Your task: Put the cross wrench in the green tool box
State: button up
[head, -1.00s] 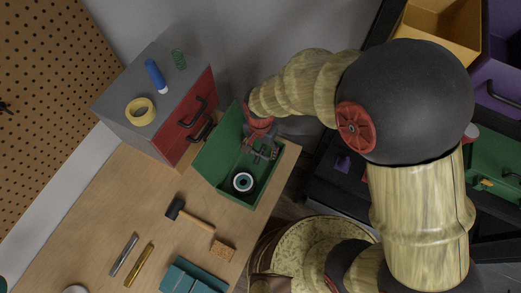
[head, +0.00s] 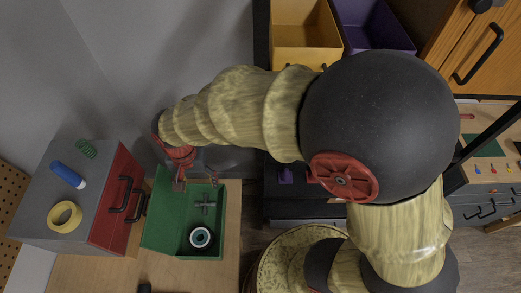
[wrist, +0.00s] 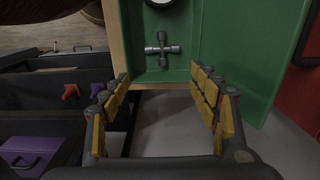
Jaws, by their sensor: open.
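The cross wrench (head: 205,204) lies in the green tool box (head: 180,247), near a round white-and-dark object. In the wrist view the grey cross wrench (wrist: 162,49) rests on the floor of the green tool box (wrist: 207,45), close to its near wall. My gripper (head: 197,184) is above the box's back edge in the head view. In the wrist view my gripper (wrist: 163,88) has its yellow-padded fingers spread wide, with nothing between them. The wrench is apart from the fingers, beyond them.
A grey cabinet with red drawers (head: 117,200) stands left of the box, with yellow tape (head: 65,216), a blue bottle (head: 68,175) and a green spring (head: 86,149) on top. A round gauge-like object (head: 200,237) is in the box. Yellow (head: 304,47) and purple (head: 375,28) bins stand at the back.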

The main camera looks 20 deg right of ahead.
jog(key=d+r+n+t, duration=0.2)
jog(key=d+r, duration=0.8)
jog(key=r, duration=0.2)
jog(key=s+d+r+n+t, duration=0.2)
jog(key=s+d+r+t, duration=0.1)
jog(key=s+d+r, duration=0.5)
jog(key=s+d, duration=0.1)
jog(key=d, duration=0.2)
jog(key=shift+s+d, duration=0.15)
jog(key=shift+s, duration=0.2)
